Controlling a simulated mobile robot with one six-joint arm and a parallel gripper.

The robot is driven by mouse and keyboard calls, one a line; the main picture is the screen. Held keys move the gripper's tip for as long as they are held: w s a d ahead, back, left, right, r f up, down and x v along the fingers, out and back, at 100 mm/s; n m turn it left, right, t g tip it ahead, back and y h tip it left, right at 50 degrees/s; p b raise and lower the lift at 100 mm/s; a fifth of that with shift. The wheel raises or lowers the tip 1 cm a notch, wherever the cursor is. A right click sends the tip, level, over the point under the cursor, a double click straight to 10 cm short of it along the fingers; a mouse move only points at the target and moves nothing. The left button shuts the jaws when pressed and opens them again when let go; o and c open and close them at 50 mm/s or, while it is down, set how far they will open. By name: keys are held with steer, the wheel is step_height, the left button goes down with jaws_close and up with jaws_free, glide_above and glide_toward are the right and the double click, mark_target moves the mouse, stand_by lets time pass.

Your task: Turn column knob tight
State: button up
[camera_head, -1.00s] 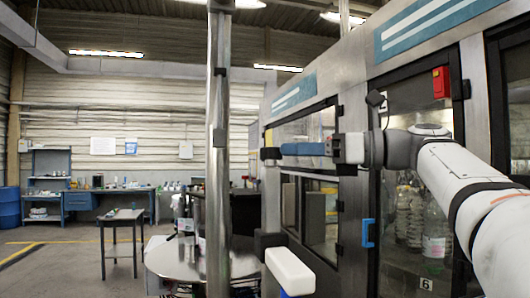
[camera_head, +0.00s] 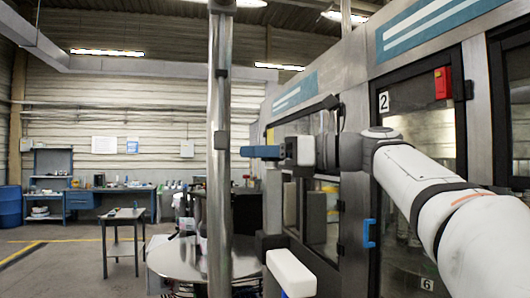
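A shiny upright metal column (camera_head: 219,200) stands in the middle of the view. Small dark fittings sit on it, one at mid height (camera_head: 220,137) and one higher up; I cannot tell whether either is the knob. My gripper (camera_head: 245,152) comes in from the right, with its blue fingers pointing left toward the column. The fingertips appear a little right of the column, near the height of the mid fitting. I see no contact, and depth is unclear. The fingers show from the side, so the gap between them is hidden.
A black block with a white rounded bar (camera_head: 290,272) sits low, right of the column. A round metal table (camera_head: 180,262) stands behind the column. The glass-doored machine (camera_head: 355,110) fills the right side. A small table (camera_head: 122,214) stands on open floor at left.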

steer(key=shift+d, duration=0.1)
steer(key=c, duration=0.8)
